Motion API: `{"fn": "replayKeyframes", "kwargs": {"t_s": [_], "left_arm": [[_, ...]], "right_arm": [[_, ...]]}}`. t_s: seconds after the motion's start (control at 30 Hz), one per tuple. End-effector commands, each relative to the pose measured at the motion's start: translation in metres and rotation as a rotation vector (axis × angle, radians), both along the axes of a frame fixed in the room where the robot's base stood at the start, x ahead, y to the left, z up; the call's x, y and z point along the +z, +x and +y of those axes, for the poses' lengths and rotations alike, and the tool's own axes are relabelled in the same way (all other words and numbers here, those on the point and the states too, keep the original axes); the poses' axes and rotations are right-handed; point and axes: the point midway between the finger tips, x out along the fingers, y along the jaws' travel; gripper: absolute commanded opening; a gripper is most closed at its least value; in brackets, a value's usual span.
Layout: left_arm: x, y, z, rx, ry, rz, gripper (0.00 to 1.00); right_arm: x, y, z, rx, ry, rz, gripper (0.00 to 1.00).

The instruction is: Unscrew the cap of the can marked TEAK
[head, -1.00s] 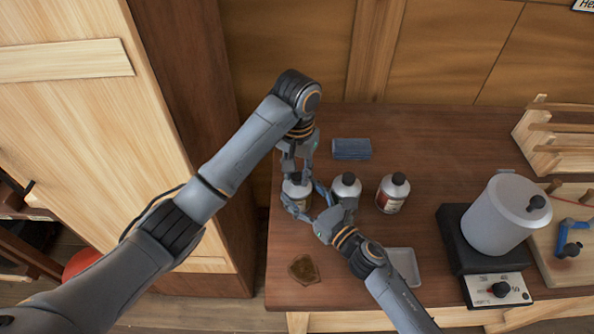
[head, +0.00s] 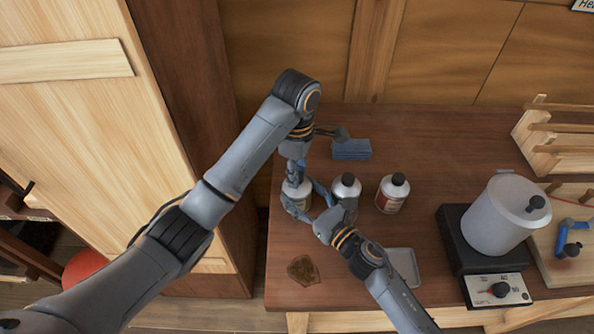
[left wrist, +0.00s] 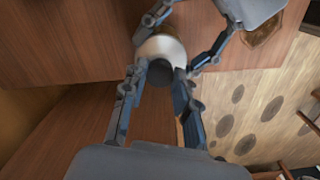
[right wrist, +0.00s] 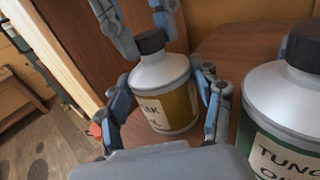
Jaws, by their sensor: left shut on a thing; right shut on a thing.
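The TEAK can (right wrist: 165,95) has a grey top and a yellow-brown label, partly readable in the right wrist view. It stands upright at the table's left side. Its black cap (right wrist: 151,42) sits at the neck, and no clear gap shows below it. My left gripper (head: 296,177) points down from above, shut on the cap; its fingers flank the dark cap in the left wrist view (left wrist: 160,72). My right gripper (head: 307,207) is shut around the can's body from the front right. In the head view the grippers hide much of the can.
The TUNG can (right wrist: 285,110), with a green label, stands close on the right. A red-labelled can (head: 392,194) is further right. A pot (head: 505,215) stands on a heater.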

Motion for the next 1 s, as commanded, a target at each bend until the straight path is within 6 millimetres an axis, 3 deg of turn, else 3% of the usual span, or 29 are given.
{"fn": "replayKeyframes", "kwargs": {"t_s": [0.43, 1.0], "left_arm": [[0.001, 0.001, 0.0, 0.0, 0.001, -0.001, 0.0], [0.02, 0.001, 0.0, -0.002, 0.0, -0.003, 0.0]], "right_arm": [[0.0, 0.0, 0.0, 0.0, -0.001, 0.001, 0.0], [-0.001, 0.0, 0.0, 0.0, -0.001, 0.001, 0.0]]}}
